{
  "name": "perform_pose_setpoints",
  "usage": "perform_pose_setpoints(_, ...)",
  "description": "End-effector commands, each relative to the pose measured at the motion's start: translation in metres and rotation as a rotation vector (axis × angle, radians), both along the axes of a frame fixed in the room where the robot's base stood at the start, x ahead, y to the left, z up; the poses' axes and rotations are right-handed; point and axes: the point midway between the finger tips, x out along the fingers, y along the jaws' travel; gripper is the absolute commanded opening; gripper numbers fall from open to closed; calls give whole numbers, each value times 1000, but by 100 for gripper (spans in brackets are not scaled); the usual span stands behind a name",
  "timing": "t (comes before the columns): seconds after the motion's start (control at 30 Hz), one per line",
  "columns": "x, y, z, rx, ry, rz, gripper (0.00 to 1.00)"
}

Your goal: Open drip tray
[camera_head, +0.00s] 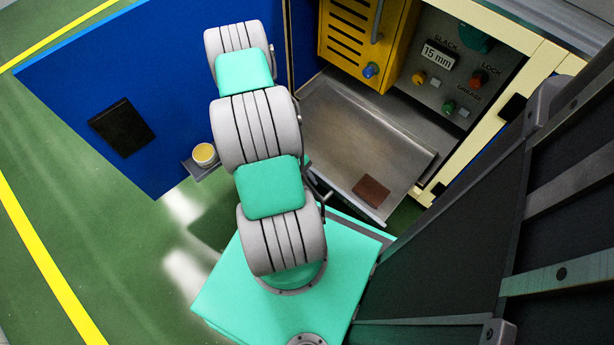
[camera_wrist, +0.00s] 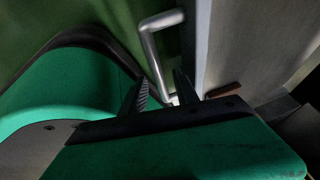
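The drip tray (camera_head: 335,125) is a wide, shallow grey metal tray low in the cabinet, with its front edge towards my base. A brown block (camera_head: 371,191) lies near its front right corner. The tray's bent metal handle (camera_wrist: 153,50) shows in the wrist view beside the grey front panel (camera_wrist: 203,40). My gripper (camera_wrist: 162,92) is open, with its two dark fingers apart and the handle bar between them. I cannot tell whether either finger touches the bar. In the head view my arm hides the gripper, and only part of the handle (camera_head: 322,190) shows.
A yellow vented box (camera_head: 362,40) and a control panel (camera_head: 440,80) sit above the tray. Green floor is clear at lower left.

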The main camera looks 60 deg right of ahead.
Motion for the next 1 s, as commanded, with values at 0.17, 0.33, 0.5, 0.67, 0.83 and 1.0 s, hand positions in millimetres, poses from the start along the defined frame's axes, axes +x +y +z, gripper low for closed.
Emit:
perform_pose_setpoints(0.17,1,0,1,-1,-1,1,36)
perform_pose_setpoints(0.33,10,1,25,-3,-2,1,36)
perform_pose_setpoints(0.5,25,4,57,-2,-2,2,36)
perform_pose_setpoints(0.67,32,6,71,0,0,0,36)
perform_pose_setpoints(0.83,32,6,71,0,1,0,36)
perform_pose_setpoints(1.0,32,6,71,0,0,0,36)
